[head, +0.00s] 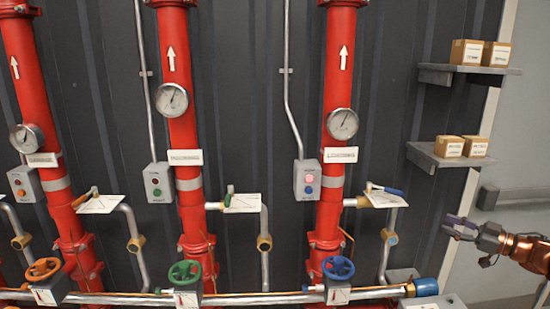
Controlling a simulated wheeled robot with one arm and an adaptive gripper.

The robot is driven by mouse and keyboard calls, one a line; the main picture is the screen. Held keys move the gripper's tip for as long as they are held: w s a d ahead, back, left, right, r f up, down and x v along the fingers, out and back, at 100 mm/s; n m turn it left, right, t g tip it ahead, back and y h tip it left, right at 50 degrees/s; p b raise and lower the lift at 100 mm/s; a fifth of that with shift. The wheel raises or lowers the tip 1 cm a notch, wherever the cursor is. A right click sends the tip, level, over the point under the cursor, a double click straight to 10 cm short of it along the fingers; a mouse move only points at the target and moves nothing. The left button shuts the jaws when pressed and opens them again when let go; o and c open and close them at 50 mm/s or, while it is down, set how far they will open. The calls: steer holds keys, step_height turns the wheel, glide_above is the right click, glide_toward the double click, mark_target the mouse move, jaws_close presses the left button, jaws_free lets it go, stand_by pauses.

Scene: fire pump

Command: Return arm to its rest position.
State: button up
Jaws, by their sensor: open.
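My gripper (459,227) is at the right side of the head view, at the end of my copper-coloured arm that enters from the right edge. Its fingers point left and are open, with nothing between them. It is apart from the pipes and hangs below the lower wall shelf. The rest of my arm is cut off by the right edge.
Three red pipes with gauges stand along the dark wall; the right pipe (335,100) is nearest my gripper. A blue handwheel (338,268) and a grey button box (307,180) are by it. The lower shelf (425,157) holds boxes above my gripper.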

steer(key=w+r+m+t+h, duration=0.4)
steer(key=w+r+m+h, duration=0.6)
steer(key=r+h, duration=0.55)
steer(key=s+a+f+g+y, duration=0.1)
steer(key=s+a+f+g, duration=0.5)
steer(key=s+a, duration=0.6)
steer(key=s+a+f+g+y+b, duration=0.1)
steer(key=s+a+f+g, duration=0.5)
steer(key=s, duration=1.8)
steer(key=s+a+f+m+g+y, duration=0.1)
steer(key=s+a+f+g, duration=0.5)
steer(key=s+a, duration=1.2)
step_height(320, 180, down, 4)
steer(key=shift+s+a+f+g, duration=0.1)
steer(key=shift+s+a+g, duration=0.2)
steer(key=shift+a+g, duration=0.15)
